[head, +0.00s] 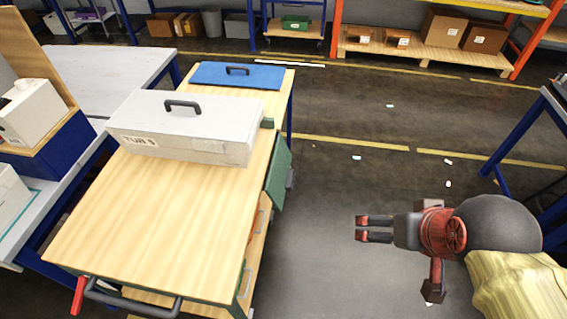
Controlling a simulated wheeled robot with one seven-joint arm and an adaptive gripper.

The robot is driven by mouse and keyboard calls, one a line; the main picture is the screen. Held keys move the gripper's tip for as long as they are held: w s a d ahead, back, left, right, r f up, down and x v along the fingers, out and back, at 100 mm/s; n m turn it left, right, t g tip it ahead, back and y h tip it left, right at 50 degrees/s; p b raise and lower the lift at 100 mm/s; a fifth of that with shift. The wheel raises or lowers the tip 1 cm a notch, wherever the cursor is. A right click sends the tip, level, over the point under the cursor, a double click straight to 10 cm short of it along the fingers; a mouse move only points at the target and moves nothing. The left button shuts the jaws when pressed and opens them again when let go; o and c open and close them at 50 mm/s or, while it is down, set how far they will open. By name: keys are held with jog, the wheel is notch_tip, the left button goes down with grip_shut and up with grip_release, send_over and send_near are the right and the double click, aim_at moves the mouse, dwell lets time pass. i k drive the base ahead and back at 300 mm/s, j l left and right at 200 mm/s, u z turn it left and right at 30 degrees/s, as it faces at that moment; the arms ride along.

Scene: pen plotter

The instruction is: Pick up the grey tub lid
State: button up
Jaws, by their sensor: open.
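The grey tub lid (215,112) lies flat on top of a pale grey tub (195,152). It has a black arched handle (183,104) near its middle. The tub's front carries a label that seems to read "TUB" and one more character. The tub stands on the wooden top of a cart. My gripper (361,228) is open and empty. It points left, over the floor to the right of the cart, well apart from the lid.
A blue lid with a black handle (238,70) lies behind the tub on the cart. The cart's wooden top (140,215) is bare in front of the tub. A green panel (279,172) hangs at its right side. Blue-legged benches stand left and right. Open floor lies between.

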aim_at(221, 118)
jog(key=u, duration=1.3)
jog(key=i+l+z, duration=0.35)
jog(key=i, duration=0.15)
jog(key=i+z, duration=0.35)
jog(key=i, duration=0.2)
